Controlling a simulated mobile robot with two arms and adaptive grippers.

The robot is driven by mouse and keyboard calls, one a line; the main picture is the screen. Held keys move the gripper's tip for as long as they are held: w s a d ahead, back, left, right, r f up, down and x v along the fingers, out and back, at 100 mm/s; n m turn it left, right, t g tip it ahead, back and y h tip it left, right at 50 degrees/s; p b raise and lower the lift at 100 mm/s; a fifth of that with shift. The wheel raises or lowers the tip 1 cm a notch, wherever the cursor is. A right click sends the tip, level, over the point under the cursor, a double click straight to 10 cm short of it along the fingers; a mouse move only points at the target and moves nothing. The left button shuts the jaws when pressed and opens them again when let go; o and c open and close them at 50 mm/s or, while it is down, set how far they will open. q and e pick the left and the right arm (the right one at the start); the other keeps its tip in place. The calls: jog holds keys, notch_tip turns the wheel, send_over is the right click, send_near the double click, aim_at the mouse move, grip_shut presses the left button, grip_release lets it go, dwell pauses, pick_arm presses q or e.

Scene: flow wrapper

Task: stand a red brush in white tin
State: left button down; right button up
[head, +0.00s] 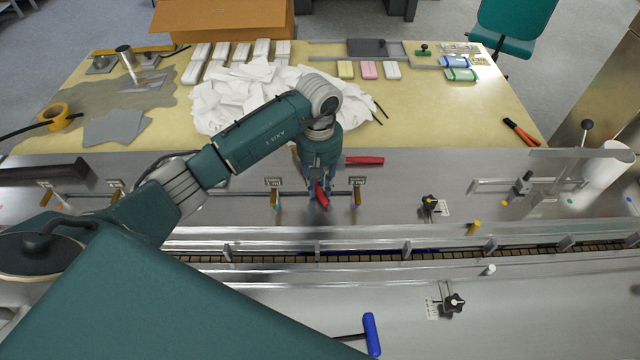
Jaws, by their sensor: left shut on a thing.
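My left gripper (319,188) points down over the steel machine top, near its front rail. It is shut on a small red piece (321,196), probably a red brush; the gripper hides most of it. Another red, elongated object (364,160) lies flat on the steel just behind and right of the gripper; I cannot tell whether it is a brush. No white tin can be made out clearly; the arm may hide it. My right gripper is not in view.
A conveyor channel (400,254) runs across in front of the gripper. Black knobs (430,203) and a white roll (605,165) stand to the right. Crumpled white film (240,95) covers the table behind. A blue-handled tool (371,334) lies in front.

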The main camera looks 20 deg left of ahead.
pick_arm(q)
jog(key=c, duration=1.5)
grip_release()
jog(key=shift+r, duration=0.1)
jog(key=shift+r+p, duration=0.35)
jog(key=shift+p, duration=0.25)
jog(key=shift+w+a+r, duration=0.1)
jog(key=shift+r, duration=0.15)
notch_tip(320, 180, up, 11)
jog(key=b, duration=0.4)
jog(key=shift+r, duration=0.2)
